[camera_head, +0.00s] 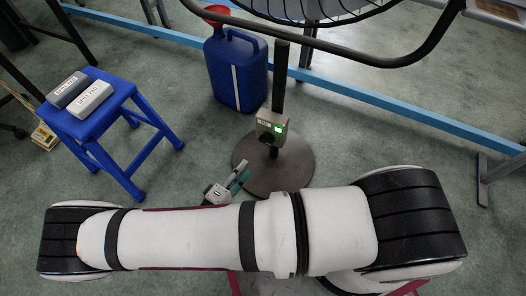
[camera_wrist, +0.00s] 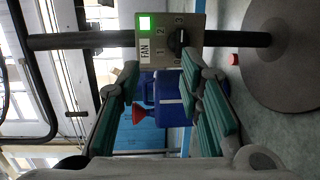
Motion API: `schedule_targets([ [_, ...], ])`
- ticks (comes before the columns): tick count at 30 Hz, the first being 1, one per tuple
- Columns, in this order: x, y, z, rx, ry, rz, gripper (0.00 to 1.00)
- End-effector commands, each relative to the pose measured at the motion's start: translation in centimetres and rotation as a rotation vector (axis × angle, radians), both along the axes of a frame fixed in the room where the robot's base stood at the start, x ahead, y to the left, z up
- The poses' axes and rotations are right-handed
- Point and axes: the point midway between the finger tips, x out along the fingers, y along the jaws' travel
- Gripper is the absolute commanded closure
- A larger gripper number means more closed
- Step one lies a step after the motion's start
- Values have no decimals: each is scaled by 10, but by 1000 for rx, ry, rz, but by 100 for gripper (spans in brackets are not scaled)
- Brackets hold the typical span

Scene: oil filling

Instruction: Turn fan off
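The fan's control box (camera_head: 268,124) is fixed on the fan's dark pole (camera_head: 279,85) and has a lit green indicator and a dark knob. In the wrist view the box (camera_wrist: 145,54) appears sideways, with a FAN label, numbers 1, 2 and 3, the green light (camera_wrist: 145,24) and the black knob (camera_wrist: 178,40). I cannot clearly tell which mark the knob points at. My gripper (camera_head: 238,181) is below and left of the box in the head view. In the wrist view my gripper (camera_wrist: 163,80) is open and empty, its teal-padded fingers apart, with the knob ahead and untouched.
The fan's round base (camera_head: 275,165) stands on the floor. A blue canister (camera_head: 237,68) with a red funnel (camera_head: 216,14) is behind it. A blue stool (camera_head: 125,92) with two labelled boxes is at left. A blue rail (camera_head: 345,92) crosses behind.

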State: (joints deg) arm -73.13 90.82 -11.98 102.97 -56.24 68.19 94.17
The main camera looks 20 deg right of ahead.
Motion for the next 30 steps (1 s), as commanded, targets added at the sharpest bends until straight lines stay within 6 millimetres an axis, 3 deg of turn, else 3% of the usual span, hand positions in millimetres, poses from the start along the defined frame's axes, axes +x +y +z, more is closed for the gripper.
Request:
schedule_targets([
  [1, -2, -3, -20, -21, -13, 40, 67],
  [3, -3, -5, -35, -36, -31, 84, 67],
  [7, -3, -7, -49, -49, -50, 131, 67],
  [14, 8, -19, -51, -52, -54, 139, 67],
  [30, 76, -89, -52, -52, -52, 136, 67],
])
